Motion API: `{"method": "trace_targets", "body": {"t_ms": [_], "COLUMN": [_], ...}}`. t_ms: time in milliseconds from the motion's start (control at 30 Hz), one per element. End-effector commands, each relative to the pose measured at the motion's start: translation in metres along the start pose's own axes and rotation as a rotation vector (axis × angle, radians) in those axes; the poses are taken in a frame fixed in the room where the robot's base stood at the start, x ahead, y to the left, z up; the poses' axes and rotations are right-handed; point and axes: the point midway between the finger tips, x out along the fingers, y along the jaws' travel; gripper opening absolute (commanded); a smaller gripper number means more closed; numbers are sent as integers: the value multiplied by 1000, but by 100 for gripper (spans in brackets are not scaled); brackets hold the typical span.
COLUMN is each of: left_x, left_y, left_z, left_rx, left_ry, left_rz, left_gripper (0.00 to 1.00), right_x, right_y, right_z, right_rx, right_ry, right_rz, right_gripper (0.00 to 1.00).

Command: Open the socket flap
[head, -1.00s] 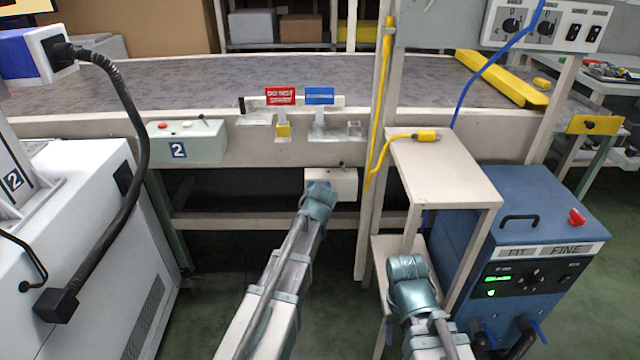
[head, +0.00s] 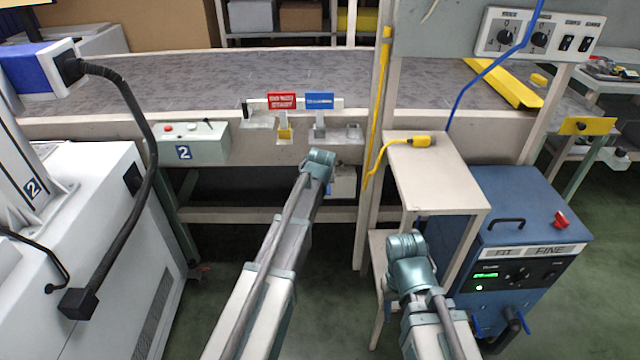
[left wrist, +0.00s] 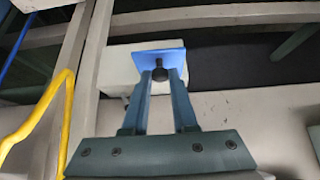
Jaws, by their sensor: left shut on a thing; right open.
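How far the flap stands from the box is hard to tell. My right gripper (head: 405,248) is over the low shelf by the blue machine, away from the box; its fingers are mostly hidden.
A yellow cable with a yellow plug (head: 420,141) lies on the small stand (head: 437,175) at right. A post (head: 366,215) stands just right of the box. The blue machine (head: 525,240) is at right, a white machine (head: 75,240) with a black cable at left.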

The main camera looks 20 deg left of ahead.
Motion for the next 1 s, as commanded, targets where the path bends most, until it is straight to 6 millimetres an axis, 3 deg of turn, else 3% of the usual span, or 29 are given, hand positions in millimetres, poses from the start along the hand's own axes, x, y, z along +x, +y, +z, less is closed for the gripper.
{"method": "trace_targets", "body": {"t_ms": [167, 200, 367, 767, 1000], "left_x": [0, 0, 0, -4, -26], "left_y": [0, 0, 0, 0, 0], "left_z": [-1, -1, -1, -1, -2], "left_rx": [0, 0, 0, 0, 1], "left_ry": [2, 3, 3, 2, 2], "left_rz": [1, 1, 0, 0, 0], "left_gripper": [0, 30, 56, 56, 56], "right_x": [0, 0, 0, -3, -22], "right_y": [0, 0, 0, 0, 2], "right_z": [0, 0, 0, 0, 1], "right_rx": [0, 0, 0, 0, 0], "right_ry": [0, 0, 0, 0, 0], "right_rz": [0, 0, 0, 0, -2], "right_gripper": [50, 50, 50, 50, 50]}}
